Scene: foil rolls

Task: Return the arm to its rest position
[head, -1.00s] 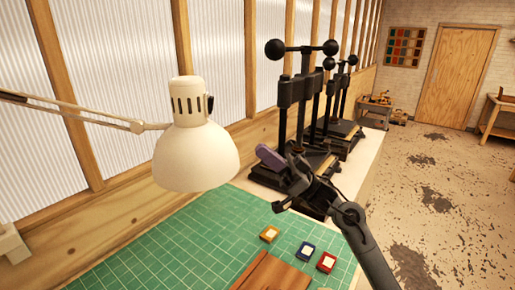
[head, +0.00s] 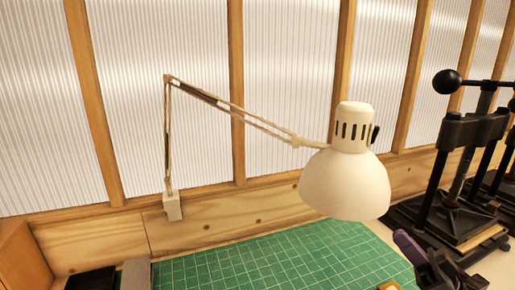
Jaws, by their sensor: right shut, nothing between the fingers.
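My right gripper (head: 431,268) shows at the lower right of the head view, dark with a purple part at its upper left. It is shut and holds nothing. It appears in front of the base of the black press, over the right end of the green cutting mat (head: 270,262). The rest of its arm is cut off by the picture edge. A small yellow-orange piece (head: 388,286) just shows at the bottom edge, left of the gripper. My left gripper is not in view.
A cream desk lamp (head: 345,185) hangs over the mat, left of the gripper. A black press (head: 464,170) with ball-ended handle stands at the right. A dark block (head: 90,280) and a grey block (head: 137,274) lie at the mat's left end. The visible mat is otherwise clear.

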